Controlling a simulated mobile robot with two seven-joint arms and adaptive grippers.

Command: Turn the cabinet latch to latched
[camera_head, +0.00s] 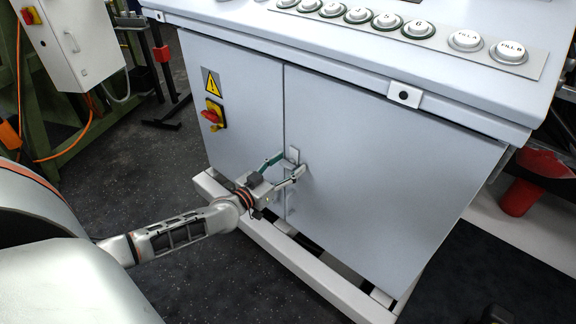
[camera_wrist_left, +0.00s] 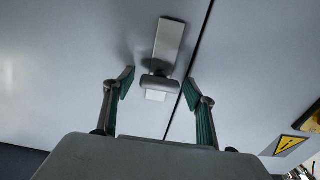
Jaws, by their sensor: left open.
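The cabinet latch (camera_head: 294,155) is a small grey handle on the front of the light grey cabinet (camera_head: 370,170), beside the vertical seam between its two door panels. In the left wrist view the latch (camera_wrist_left: 168,42) shows as a flat metal bar lying roughly along the door seam, with a block at its near end. My left gripper (camera_head: 285,167) is open at the latch. In the left wrist view its green-padded fingers (camera_wrist_left: 158,88) stand on either side of the block, with gaps visible. I cannot tell whether either finger touches it.
A red and yellow switch (camera_head: 213,115) and a warning sign (camera_head: 211,83) are on the left panel. A button console (camera_head: 410,25) overhangs the doors. A white base rail (camera_head: 300,265) runs along the bottom. Dark floor lies open in front.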

